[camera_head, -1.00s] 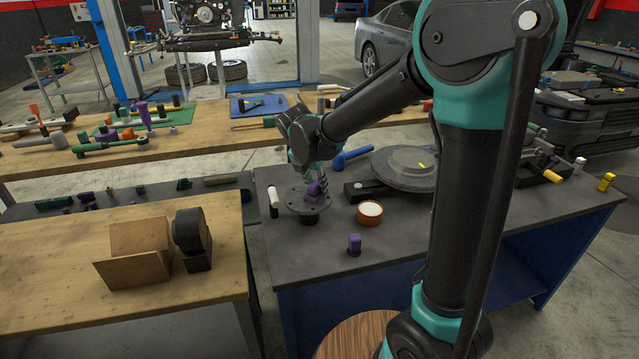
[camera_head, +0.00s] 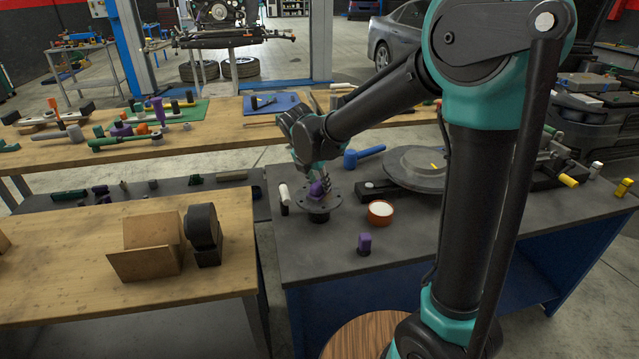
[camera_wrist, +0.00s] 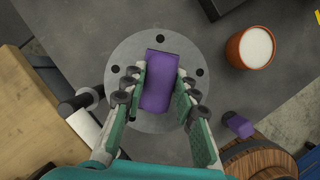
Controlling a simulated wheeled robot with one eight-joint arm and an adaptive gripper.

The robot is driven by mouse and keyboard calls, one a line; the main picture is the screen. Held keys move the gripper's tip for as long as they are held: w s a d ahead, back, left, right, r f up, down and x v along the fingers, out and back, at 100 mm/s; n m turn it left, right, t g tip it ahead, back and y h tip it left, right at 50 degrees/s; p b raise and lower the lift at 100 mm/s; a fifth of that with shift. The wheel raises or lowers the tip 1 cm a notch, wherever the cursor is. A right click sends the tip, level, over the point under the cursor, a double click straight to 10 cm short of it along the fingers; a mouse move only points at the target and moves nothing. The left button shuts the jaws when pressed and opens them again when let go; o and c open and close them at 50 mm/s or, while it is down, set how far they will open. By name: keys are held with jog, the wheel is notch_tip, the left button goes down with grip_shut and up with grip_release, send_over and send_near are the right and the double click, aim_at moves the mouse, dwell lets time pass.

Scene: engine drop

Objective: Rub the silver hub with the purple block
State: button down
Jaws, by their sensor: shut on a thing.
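The silver hub (camera_head: 332,208) is a round grey flange with bolt holes, flat side up, on the dark-topped table. In the wrist view its disc (camera_wrist: 122,60) lies behind my fingers. My gripper (camera_wrist: 158,79) points down over the hub and is shut on a purple block (camera_wrist: 170,66), with fingers on both sides. The held block (camera_head: 316,189) also shows in the head view, at the hub's upper face. I cannot tell whether it touches. The block and fingers hide the hub's middle.
A second purple block (camera_head: 365,244) stands nearer the table's front edge. An orange-brown cup with white contents (camera_head: 380,212) is right of the hub. A white-topped cylinder (camera_head: 284,194) stands close on its left. A blue-handled tool (camera_head: 362,156) and large grey disc (camera_head: 412,166) lie behind.

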jog(key=shift+d, duration=0.15)
jog(key=shift+w+d, duration=0.25)
jog(key=shift+d, duration=0.6)
jog(key=shift+w+d, duration=0.25)
jog(key=shift+d, duration=0.55)
jog(key=shift+r, duration=0.1)
jog(key=shift+a, duration=0.15)
jog(key=shift+s+a, duration=0.25)
jog(key=shift+a, duration=0.6)
jog(key=shift+s+a, duration=0.25)
jog(key=shift+a, duration=0.55)
jog(key=shift+s+d, duration=0.1)
jog(key=shift+s, duration=0.3)
